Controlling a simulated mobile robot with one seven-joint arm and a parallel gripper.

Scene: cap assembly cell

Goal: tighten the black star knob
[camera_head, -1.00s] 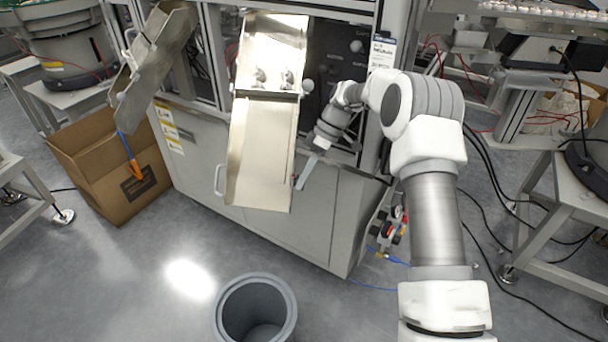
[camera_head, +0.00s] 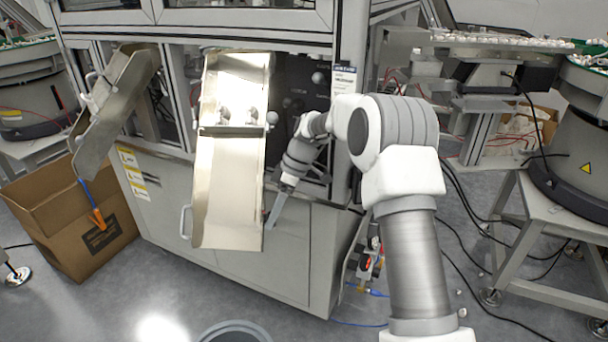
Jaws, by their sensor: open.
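I cannot clearly single out a black star knob. My gripper (camera_head: 277,208) points down and to the left, just right of the chute's lower half, in front of the grey machine cabinet. One long flat finger shows; the other is hidden or merges with it. The gripper is open, and I see nothing held in it.
A pale round ball knob (camera_head: 272,118) sits by the chute's right edge, and another (camera_head: 318,77) higher on a dark panel. A second chute (camera_head: 115,105) slants at left above a cardboard box (camera_head: 55,225). A grey bin's rim (camera_head: 235,331) shows at the bottom edge.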

